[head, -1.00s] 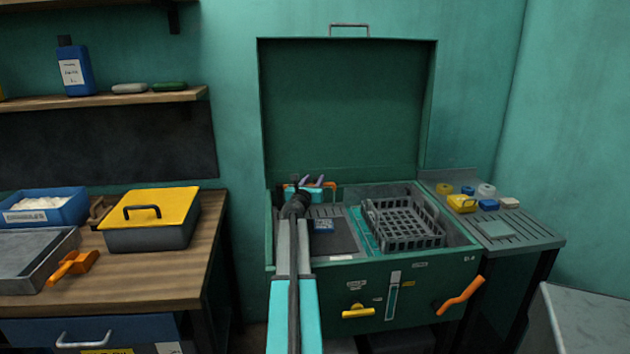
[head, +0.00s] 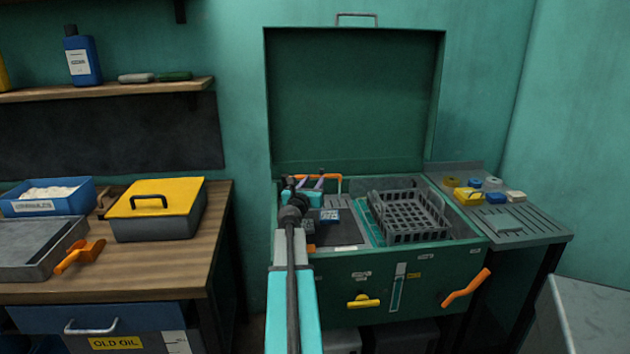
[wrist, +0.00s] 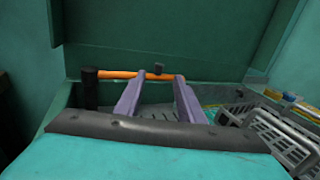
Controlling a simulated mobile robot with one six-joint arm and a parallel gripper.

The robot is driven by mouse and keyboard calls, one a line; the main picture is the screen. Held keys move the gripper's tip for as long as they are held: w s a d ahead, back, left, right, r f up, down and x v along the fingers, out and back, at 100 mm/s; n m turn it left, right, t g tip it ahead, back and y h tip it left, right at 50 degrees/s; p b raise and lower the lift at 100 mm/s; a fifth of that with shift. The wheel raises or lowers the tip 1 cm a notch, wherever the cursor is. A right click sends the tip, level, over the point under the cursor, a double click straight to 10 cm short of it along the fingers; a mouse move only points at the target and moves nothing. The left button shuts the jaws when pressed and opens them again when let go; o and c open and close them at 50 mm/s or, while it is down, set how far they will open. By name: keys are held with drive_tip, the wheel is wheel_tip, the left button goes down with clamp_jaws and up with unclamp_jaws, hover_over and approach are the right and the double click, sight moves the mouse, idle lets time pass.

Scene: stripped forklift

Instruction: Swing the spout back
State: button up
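The orange spout (head: 327,177) is at the back left inside the green wash tank (head: 430,262). In the head view my gripper (head: 310,184) is small and partly hidden by my arm.
The tank's raised lid (head: 355,100) stands behind the spout. A grey basket (head: 408,218) sits in the tank to the right. A yellow-lidded box (head: 155,210) stands on the left bench. An orange lever (head: 466,288) and a yellow handle (head: 362,301) stick out in front.

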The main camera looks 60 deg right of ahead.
drive_tip(key=shift+s+a, duration=0.15)
drive_tip(key=shift+a, duration=0.9)
